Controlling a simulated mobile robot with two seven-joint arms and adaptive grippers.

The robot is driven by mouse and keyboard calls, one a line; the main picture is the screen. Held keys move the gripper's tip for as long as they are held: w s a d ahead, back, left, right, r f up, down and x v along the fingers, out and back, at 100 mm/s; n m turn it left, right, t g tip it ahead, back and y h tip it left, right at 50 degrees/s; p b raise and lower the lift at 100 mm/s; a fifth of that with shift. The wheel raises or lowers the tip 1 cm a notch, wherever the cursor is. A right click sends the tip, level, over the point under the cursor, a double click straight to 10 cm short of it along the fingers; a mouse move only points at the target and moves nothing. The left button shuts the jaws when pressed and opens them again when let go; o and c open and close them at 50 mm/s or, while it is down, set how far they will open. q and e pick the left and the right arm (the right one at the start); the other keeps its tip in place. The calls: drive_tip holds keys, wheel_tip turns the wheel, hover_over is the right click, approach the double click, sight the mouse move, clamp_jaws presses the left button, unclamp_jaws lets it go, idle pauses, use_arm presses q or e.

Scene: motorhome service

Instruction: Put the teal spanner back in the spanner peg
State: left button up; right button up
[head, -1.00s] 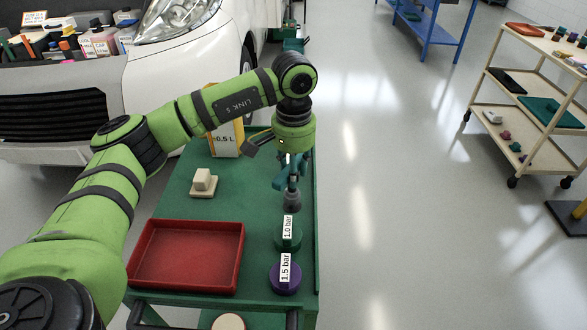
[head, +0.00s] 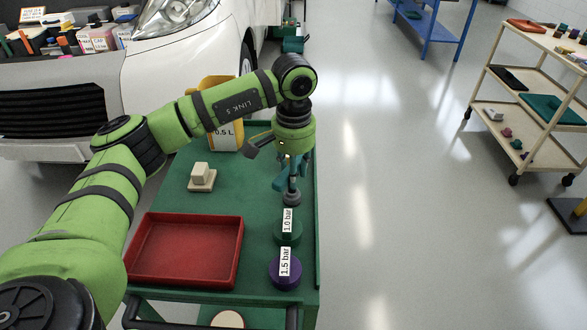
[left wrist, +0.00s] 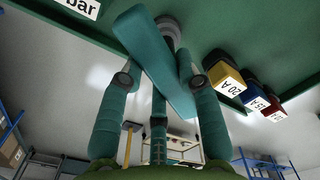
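The teal spanner (head: 278,183) is in my left gripper (head: 290,178), over the right edge of the green cart top. A grey round peg (head: 291,200) stands just below the gripper. It shows partly behind the spanner in the left wrist view (left wrist: 168,25). I cannot tell whether the spanner touches or surrounds the peg. My right gripper is not in view.
Coloured fuses (left wrist: 225,77) show in the wrist view.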

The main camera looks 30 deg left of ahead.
use_arm(q)
drive_tip(key=o, duration=0.5)
wheel_tip(320, 180, up, 12)
drive_tip(key=shift+r, duration=0.1)
